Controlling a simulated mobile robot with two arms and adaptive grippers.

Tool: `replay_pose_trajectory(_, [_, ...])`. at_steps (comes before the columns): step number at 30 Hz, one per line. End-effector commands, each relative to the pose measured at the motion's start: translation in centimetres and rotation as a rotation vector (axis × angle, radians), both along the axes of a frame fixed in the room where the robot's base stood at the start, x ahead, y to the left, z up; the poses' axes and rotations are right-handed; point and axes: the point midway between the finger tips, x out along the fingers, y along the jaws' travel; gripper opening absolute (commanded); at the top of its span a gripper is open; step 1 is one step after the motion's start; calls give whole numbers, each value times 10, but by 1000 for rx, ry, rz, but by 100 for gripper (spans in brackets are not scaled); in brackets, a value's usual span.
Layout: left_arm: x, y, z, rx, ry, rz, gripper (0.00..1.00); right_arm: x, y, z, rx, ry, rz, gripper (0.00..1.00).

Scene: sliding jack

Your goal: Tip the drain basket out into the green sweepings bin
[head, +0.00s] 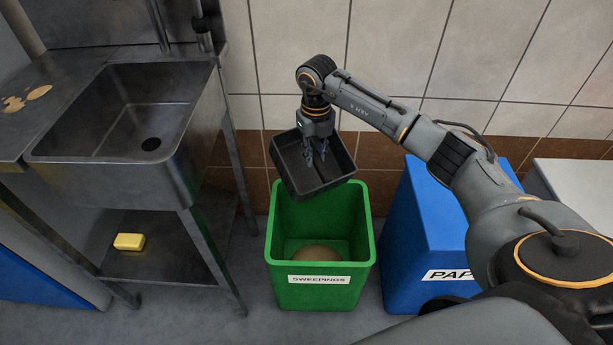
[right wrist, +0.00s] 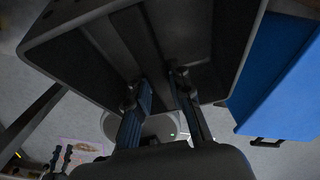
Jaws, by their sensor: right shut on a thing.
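The drain basket (head: 288,168) is a dark, square, shallow tray with a raised rib across its middle. My right gripper (head: 316,156) reaches into it from above and is shut on the middle rib. The basket hangs tilted over the back part of the green sweepings bin (head: 284,218), clear of the floor. I see no contents in the part of the basket that shows. A brownish rounded heap (head: 316,249) lies inside the bin. In the right wrist view the basket (right wrist: 84,24) fills the top, and the fingers (right wrist: 159,95) are on its rib.
A blue paper bin (head: 428,225) stands close to the right of the green bin. A steel sink (head: 125,115) on legs is at the left, with a yellow sponge-like block (head: 129,241) on its lower shelf. The tiled wall (head: 300,50) is close behind.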

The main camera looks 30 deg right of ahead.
Motion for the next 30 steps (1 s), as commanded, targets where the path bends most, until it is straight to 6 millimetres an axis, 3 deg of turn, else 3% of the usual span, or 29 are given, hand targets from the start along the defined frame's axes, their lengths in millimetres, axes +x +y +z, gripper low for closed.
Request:
replay_pose_trajectory(12, [4, -2, -61, 1, 34, -5, 40, 1, 1, 11, 7, 172, 0, 0])
replay_pose_trajectory(17, [4, -2, -61, 1, 30, -6, 40, 2, 1, 13, 9, 279, -1, 0])
replay_pose_trajectory(24, [5, -1, -30, 0, 11, -2, 40, 1, 1, 14, 9, 377, 0, 0])
replay_pose_trajectory(30, [3, -1, -20, 0, 9, -1, 40, 0, 0, 17, 11, 403, 1, 0])
